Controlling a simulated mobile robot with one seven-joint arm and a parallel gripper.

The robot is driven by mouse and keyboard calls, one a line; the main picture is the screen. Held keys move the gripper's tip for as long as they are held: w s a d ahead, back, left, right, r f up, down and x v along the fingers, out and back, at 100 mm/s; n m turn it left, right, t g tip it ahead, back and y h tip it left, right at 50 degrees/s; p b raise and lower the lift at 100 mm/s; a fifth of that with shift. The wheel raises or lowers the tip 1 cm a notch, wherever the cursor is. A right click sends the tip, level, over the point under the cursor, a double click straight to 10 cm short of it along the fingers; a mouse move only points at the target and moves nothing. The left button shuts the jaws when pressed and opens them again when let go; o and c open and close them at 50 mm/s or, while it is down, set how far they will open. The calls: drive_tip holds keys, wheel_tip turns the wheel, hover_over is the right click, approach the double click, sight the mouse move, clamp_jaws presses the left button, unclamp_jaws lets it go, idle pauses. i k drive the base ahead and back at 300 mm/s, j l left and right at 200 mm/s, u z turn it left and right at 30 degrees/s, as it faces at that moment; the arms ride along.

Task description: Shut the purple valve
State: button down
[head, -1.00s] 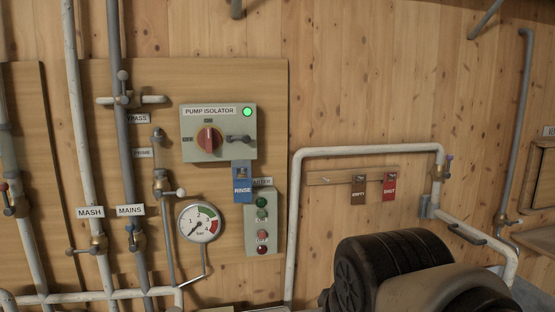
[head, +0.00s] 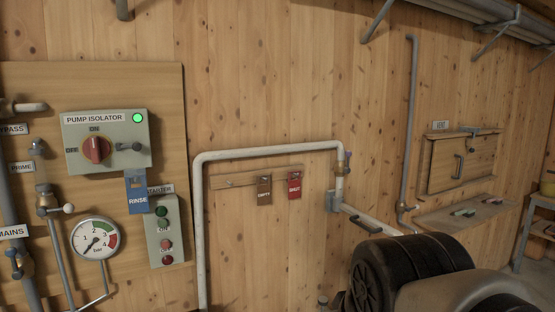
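A small valve with a purple handle (head: 348,156) and a brass body sits on the right-hand vertical leg of the white pipe loop on the wooden wall, just below the bend. The handle is small and seen nearly end-on, so I cannot tell whether the valve is open or shut. My gripper is not in view. Part of my own arm, dark and beige, fills the lower right, below and to the right of the valve.
A rail (head: 228,181) with brown and red tags hangs inside the pipe loop. The pump isolator (head: 106,142) shows a green light. A gauge (head: 95,239) is at lower left. A vent hatch (head: 458,163) and a shelf (head: 466,213) are at right.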

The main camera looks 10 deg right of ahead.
sight(347, 170)
drive_tip(key=i+l+z, duration=0.1)
drive_tip(key=l+z, duration=0.35)
drive_tip(key=l, duration=0.75)
drive_tip(key=i+l+z, duration=0.15)
drive_tip(key=l, duration=0.6)
drive_tip(key=i+l, duration=0.35)
drive_tip(key=l, duration=0.15)
drive_tip(key=i+l+z, duration=0.15)
drive_tip(key=i+l, duration=0.2)
drive_tip(key=l, duration=0.15)
